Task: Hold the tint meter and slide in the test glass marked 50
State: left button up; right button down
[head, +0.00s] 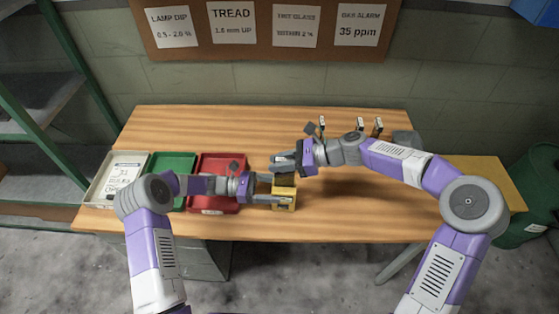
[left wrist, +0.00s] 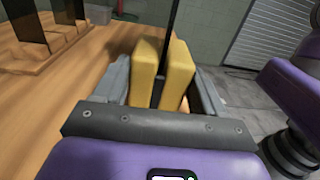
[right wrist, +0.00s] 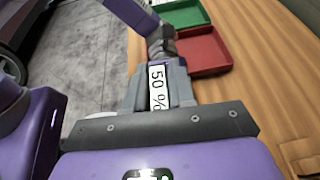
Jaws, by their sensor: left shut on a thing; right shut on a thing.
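The yellow tint meter (head: 284,200) stands at the table's front, right of the red tray. My left gripper (head: 274,189) is shut on it from the left. In the left wrist view the tint meter (left wrist: 144,72) shows two upright yellow halves with a gap between them. My right gripper (head: 288,163) is shut on the test glass, whose white "50 %" label (right wrist: 157,87) shows in the right wrist view. The dark glass (left wrist: 173,25) is edge-on in the left wrist view and lines up with the gap. How deep it sits is hidden.
A wooden stand (left wrist: 50,62) holds other dark glasses at the back; their labelled tops (head: 378,124) show in the head view. A white tray (head: 90,195), a green tray (head: 172,160) and a red tray (head: 222,160) stand left. The table's right front is clear.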

aim_at(280, 176)
jog(key=shift+f, duration=1.2)
jog(key=shift+f, duration=0.45)
jog(key=shift+f, duration=0.75)
jog(key=shift+f, duration=0.8)
jog(key=c, duration=0.9)
grip_release()
jog(key=shift+d, duration=0.1)
jog(key=v, duration=1.2)
